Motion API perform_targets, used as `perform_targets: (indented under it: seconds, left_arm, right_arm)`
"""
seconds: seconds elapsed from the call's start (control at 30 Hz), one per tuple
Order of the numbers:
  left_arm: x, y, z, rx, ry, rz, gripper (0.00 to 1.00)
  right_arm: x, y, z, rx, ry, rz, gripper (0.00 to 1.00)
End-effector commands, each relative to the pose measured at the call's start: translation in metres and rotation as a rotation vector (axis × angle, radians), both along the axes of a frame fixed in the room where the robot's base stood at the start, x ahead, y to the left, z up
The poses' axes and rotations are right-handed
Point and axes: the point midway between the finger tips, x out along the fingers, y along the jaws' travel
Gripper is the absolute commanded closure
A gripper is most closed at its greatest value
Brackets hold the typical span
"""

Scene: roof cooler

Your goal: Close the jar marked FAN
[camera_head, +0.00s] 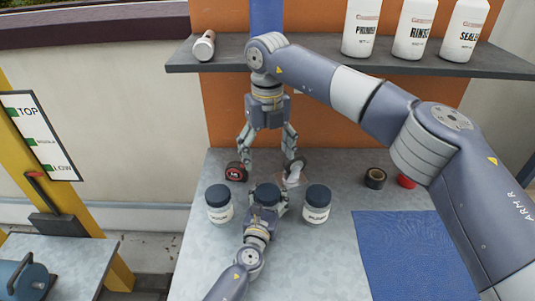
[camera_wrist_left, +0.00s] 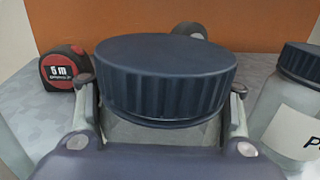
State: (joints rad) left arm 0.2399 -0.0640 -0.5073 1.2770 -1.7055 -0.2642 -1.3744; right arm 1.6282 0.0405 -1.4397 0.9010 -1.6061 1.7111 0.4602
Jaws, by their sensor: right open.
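Three clear jars with dark blue lids stand in a row on the grey worktop. The middle jar (camera_head: 265,194) has its lid (camera_wrist_left: 165,70) sitting on top, level; I cannot tell how tight it is, and its label is hidden. My left gripper (camera_head: 266,212) has its fingers on both sides of the middle jar's body, below the lid, and appears shut on it. The left jar (camera_head: 219,204) has a label too small to read. The right jar (camera_head: 316,204) has a label starting with P in the left wrist view (camera_wrist_left: 290,115). My right gripper (camera_head: 267,166) is open, pointing down above and behind the middle jar.
A black roll (camera_head: 375,178) and a red roll (camera_head: 406,181) lie to the right, near a blue mat (camera_head: 405,250). A shelf (camera_head: 330,58) with white bottles hangs above.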

Motion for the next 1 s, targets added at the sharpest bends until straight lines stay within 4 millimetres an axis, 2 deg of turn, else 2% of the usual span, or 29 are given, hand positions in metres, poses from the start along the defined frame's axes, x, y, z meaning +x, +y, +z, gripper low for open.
perform_targets:
  seconds: [0.03,0.1,0.13,0.67,0.87,1.0]
  left_arm:
    - [0.0,0.0,0.0,0.0,0.0,0.0,0.37]
    - [0.0,0.0,0.0,0.0,0.0,0.0,0.21]
    - [0.0,0.0,0.0,0.0,0.0,0.0,0.19]
    - [-0.004,0.001,-0.001,0.0,0.001,0.0,0.19]
    - [-0.031,0.008,-0.002,-0.001,0.002,0.0,0.19]
    - [-0.059,0.015,-0.002,-0.001,0.003,0.0,0.19]
  right_arm:
    - [0.0,0.0,0.0,0.0,0.0,0.0,0.22]
    - [0.0,0.0,0.0,0.0,0.0,0.0,0.22]
    - [0.0,0.0,0.0,0.0,0.0,0.0,0.22]
    - [0.0,0.0,0.0,0.0,0.0,0.0,0.22]
    - [0.0,0.0,0.0,0.0,0.0,0.0,0.22]
    - [0.0,0.0,0.0,0.0,0.0,0.0,0.22]
